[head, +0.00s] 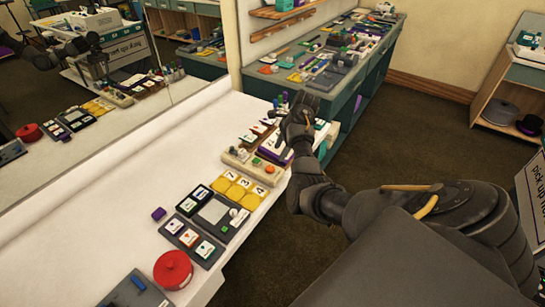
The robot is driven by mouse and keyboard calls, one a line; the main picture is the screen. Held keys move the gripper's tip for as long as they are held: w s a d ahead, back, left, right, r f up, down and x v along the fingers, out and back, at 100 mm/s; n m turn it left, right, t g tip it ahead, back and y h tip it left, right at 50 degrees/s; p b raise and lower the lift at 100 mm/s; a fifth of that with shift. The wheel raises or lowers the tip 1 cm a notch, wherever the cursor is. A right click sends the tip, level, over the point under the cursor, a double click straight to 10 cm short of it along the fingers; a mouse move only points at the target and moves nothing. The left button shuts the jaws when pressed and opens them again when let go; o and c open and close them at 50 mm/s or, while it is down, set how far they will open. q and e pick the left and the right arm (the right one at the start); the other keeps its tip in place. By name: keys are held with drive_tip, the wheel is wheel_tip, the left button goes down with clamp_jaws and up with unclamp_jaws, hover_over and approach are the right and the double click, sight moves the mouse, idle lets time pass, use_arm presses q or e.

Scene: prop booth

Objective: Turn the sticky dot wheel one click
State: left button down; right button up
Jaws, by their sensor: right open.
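My right gripper (298,108) is open at the far end of the white table (105,190), above or beside a group of small items there. Its fingers point away from me, and I see nothing held between them. The gripper and wrist hide part of what lies under them. I cannot single out the sticky dot wheel for certain. A red round object with a raised middle (172,268) sits at the near edge of the table, well apart from the gripper. My left gripper does not show directly.
Near the gripper is a beige box with coloured knobs (252,162). Closer are yellow numbered cards (232,186) and a grey tray with cards (193,242). A mirror (120,75) stands along the left side. A cluttered teal counter (330,62) stands behind. The table's left part is clear.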

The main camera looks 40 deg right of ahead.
sight(271, 167)
drive_tip(key=shift+p+x, duration=0.7)
drive_tip(key=shift+x, duration=0.3)
drive_tip(key=x, duration=0.5)
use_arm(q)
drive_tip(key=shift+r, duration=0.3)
use_arm(e)
drive_tip(key=shift+w+a+f, duration=0.1)
drive_tip(key=shift+a+f, duration=0.1)
drive_tip(key=shift+f, duration=0.35)
drive_tip(key=c, duration=1)
use_arm(q)
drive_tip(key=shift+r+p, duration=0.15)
drive_tip(key=shift+p, duration=0.2)
